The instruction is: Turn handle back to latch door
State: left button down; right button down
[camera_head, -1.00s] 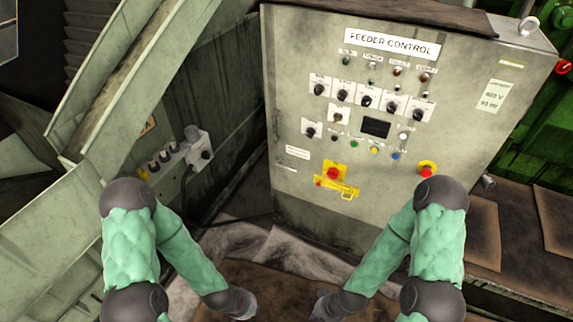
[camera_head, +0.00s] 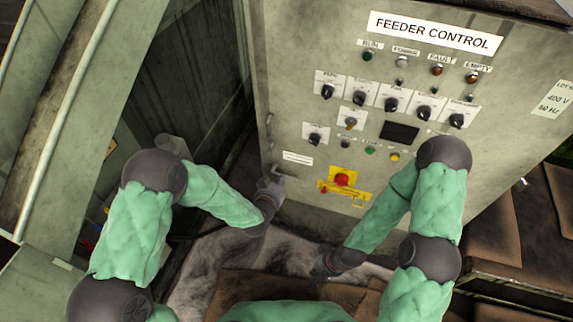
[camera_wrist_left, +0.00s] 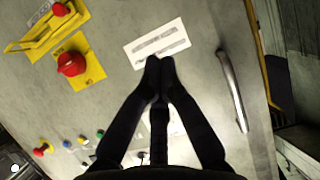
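The grey feeder control cabinet (camera_head: 400,175) fills the middle and right of the head view, its door front flat, with no visible gap. A metal bar handle (camera_wrist_left: 232,90) shows in the left wrist view, right of a white label (camera_wrist_left: 157,44). In the head view the handle area at the door's lower left is partly hidden by my left gripper (camera_head: 271,186). In the wrist view the left gripper's dark fingertips (camera_wrist_left: 160,62) meet and are empty, over the label's edge, apart from the handle. My right gripper (camera_head: 322,268) is low, in front of the cabinet; its fingers are unclear.
A yellow plate with a red button (camera_head: 342,180) sits right of the handle area. Switches and knobs (camera_head: 392,97) cover the upper panel. A green-grey metal chute (camera_head: 65,110) stands at the left. Brown sheets lie at the right.

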pick_arm(q)
jog(key=shift+w+d+r, duration=0.1)
jog(key=shift+r, duration=0.1)
jog(key=shift+f, duration=0.1)
jog(key=b+x, duration=0.4)
jog(key=x, duration=0.6)
jog(key=shift+w+f, duration=0.15)
jog(key=shift+f, duration=0.05)
jog(key=shift+s+f+b, duration=0.2)
jog(key=shift+f+b, duration=0.1)
jog(key=shift+f, duration=0.3)
jog(key=shift+s+f+b, duration=0.2)
jog(key=shift+f+b, duration=0.1)
jog(key=shift+f, duration=0.25)
jog(key=shift+s+a+f, duration=0.1)
jog(key=shift+a+f, duration=0.1)
jog(key=shift+f, duration=0.3)
jog(key=shift+s, duration=0.1)
